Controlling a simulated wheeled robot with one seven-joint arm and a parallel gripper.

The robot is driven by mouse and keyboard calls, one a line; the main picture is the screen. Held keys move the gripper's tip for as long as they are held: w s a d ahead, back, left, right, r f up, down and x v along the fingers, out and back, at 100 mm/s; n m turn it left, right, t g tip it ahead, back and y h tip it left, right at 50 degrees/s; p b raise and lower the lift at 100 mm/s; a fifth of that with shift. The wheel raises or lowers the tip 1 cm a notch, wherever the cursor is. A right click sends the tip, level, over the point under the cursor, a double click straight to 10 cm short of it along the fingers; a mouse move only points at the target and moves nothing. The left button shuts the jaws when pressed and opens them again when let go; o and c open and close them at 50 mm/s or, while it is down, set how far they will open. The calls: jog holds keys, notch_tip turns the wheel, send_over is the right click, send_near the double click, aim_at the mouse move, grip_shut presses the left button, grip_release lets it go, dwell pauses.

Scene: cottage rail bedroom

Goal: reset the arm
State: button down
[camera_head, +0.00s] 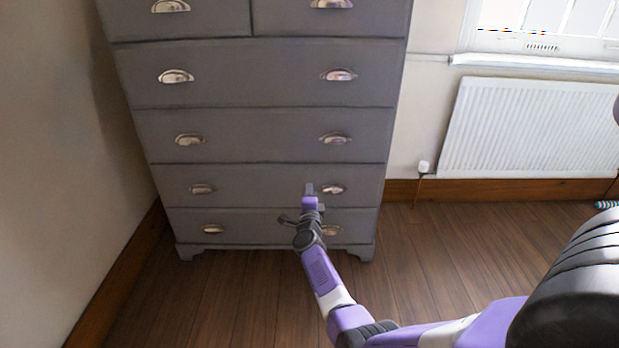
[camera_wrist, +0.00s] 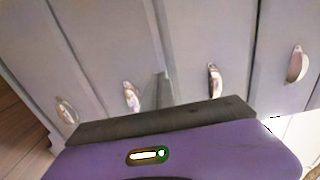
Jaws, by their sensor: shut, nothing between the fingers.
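My arm, purple, white and black, reaches from the lower right of the head view toward a grey chest of drawers. My gripper (camera_head: 309,189) is at the arm's far end, in front of the lower drawers near their right-hand handles. It is shut and empty. In the wrist view my gripper (camera_wrist: 163,88) shows as a thin grey finger tip above the dark and purple gripper body. Whether it touches the drawer front cannot be told.
The grey chest of drawers (camera_head: 255,130) has metal cup handles, and its drawers look closed. A white radiator (camera_head: 530,128) hangs on the wall at right under a window sill. The wooden floor (camera_head: 450,245) is clear between them and me. A plain wall (camera_head: 50,150) stands at left.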

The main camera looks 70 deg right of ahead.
jog(key=shift+p+v, duration=0.45)
jog(key=shift+v, duration=0.95)
